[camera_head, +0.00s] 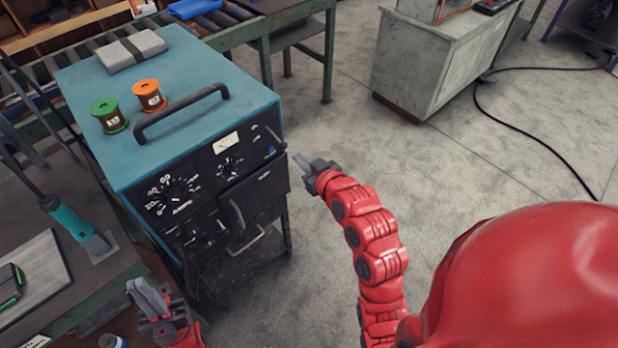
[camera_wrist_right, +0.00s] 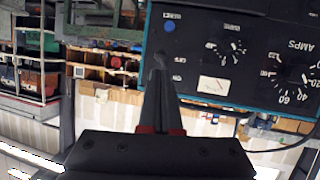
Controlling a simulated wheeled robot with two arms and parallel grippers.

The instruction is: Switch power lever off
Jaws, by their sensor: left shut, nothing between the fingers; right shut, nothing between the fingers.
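The teal power unit (camera_head: 150,75) stands at the left of the head view, its black front panel (camera_head: 215,185) carrying dials and a white meter. A small dark lever (camera_head: 274,136) appears at the panel's upper right edge; its exact position is hard to read. My right gripper (camera_head: 301,161) is shut and empty, just right of the panel's edge near that lever. In the right wrist view its closed fingers (camera_wrist_right: 160,62) point to the panel (camera_wrist_right: 225,50), near a blue round spot (camera_wrist_right: 169,26). My left gripper (camera_head: 148,294) is shut and empty, low in front of the unit.
Two spools, green (camera_head: 109,115) and orange (camera_head: 149,95), and a grey block (camera_head: 131,50) sit on the unit beside its black handle (camera_head: 182,113). A workbench (camera_head: 40,270) stands at the left. A grey cabinet (camera_head: 445,60) stands behind. The floor right of the unit is open.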

